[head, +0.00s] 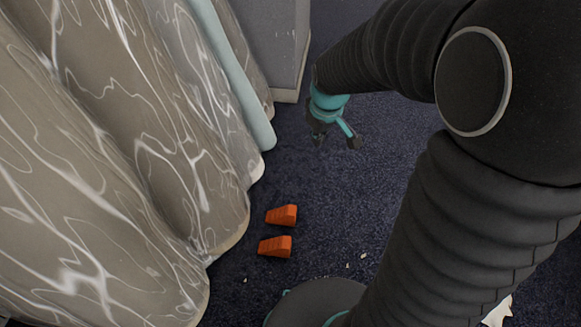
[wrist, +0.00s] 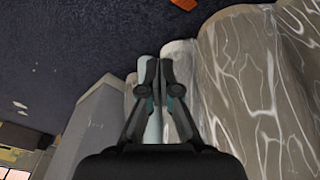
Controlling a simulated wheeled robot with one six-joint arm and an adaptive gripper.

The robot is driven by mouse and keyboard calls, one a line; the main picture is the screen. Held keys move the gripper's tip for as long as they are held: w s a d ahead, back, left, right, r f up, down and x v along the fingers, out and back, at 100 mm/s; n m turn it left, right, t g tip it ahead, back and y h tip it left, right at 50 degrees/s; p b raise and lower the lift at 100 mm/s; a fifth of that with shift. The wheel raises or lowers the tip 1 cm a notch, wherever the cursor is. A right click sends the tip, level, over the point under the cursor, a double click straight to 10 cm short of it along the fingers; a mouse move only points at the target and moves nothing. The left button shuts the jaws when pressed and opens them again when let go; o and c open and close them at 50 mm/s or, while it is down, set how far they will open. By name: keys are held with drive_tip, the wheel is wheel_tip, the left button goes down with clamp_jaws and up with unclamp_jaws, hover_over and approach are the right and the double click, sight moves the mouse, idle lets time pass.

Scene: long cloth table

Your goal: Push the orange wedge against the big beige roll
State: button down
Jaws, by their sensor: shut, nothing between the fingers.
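Two orange wedges lie on the dark carpet, a farther one (head: 282,215) and a nearer one (head: 275,246), both a short gap right of the beige marbled rolls. The big beige roll (head: 100,130) fills the left of the head view; several similar folds stand side by side, so its exact bounds are unclear. My gripper (head: 337,140) is beyond and right of the wedges, apart from them. In the wrist view its fingers (wrist: 158,62) are together and empty. Part of one orange wedge (wrist: 185,4) shows at that view's top edge; the beige rolls (wrist: 270,85) are at right.
A thin pale teal roll (head: 235,80) stands among the beige ones. A grey box-like block (head: 272,45) stands at the back. Small pale scraps (head: 350,263) lie on the carpet right of the nearer wedge. Carpet between my gripper and the wedges is clear.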

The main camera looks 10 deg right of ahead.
drive_tip(key=w+f+n+g, duration=0.1)
drive_tip(key=w+f+n, duration=0.1)
drive_tip(key=w+f, duration=0.55)
drive_tip(key=n+g, duration=0.2)
drive_tip(key=n, duration=0.2)
hover_over(299, 222)
drive_tip(key=d, duration=0.4)
wheel_tip(299, 222, down, 24)
drive_tip(key=r, duration=0.1)
drive_tip(key=f, duration=0.7)
drive_tip(key=f+n, duration=0.1)
drive_tip(key=f, duration=0.7)
drive_tip(key=s+f+n, duration=0.1)
drive_tip(key=f, duration=0.7)
drive_tip(key=shift+s+b, duration=0.1)
drive_tip(key=shift+b, duration=0.25)
drive_tip(key=a, duration=0.2)
drive_tip(key=w, duration=0.1)
drive_tip(key=shift+a+f, duration=0.35)
drive_tip(key=shift+a, duration=0.05)
drive_tip(key=shift+w+a, duration=0.15)
drive_tip(key=shift+a, duration=0.4)
